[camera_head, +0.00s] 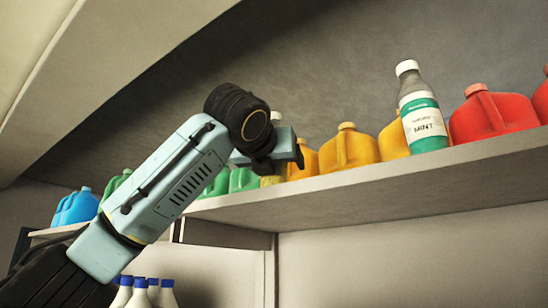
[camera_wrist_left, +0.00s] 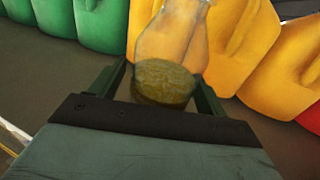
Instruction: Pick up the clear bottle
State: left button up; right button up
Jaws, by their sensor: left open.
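A clear bottle (camera_wrist_left: 172,45) with a murky yellow-green layer in its bottom shows in the left wrist view, between the two fingers of my left gripper (camera_wrist_left: 160,76). The fingers are apart, with one on each side of it; I cannot tell whether either touches it. In the head view my left gripper (camera_head: 284,150) is at the shelf and hides most of this bottle. Only its yellowish lower part (camera_head: 272,181) and a pale cap show there. My right gripper is not in view.
Yellow jugs (camera_head: 347,149) stand right of the gripper, green jugs (camera_head: 243,179) left of it. A mint-labelled bottle (camera_head: 421,112) and red jugs (camera_head: 490,112) stand farther right. The shelf (camera_head: 370,190) has a front edge below. Blue-capped white bottles (camera_head: 139,293) are lower left.

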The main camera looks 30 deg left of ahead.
aim_at(276, 120)
pick_arm(q)
jog(key=c, duration=1.3)
jog(key=shift+r, duration=0.15)
jog(key=shift+r, duration=4.85)
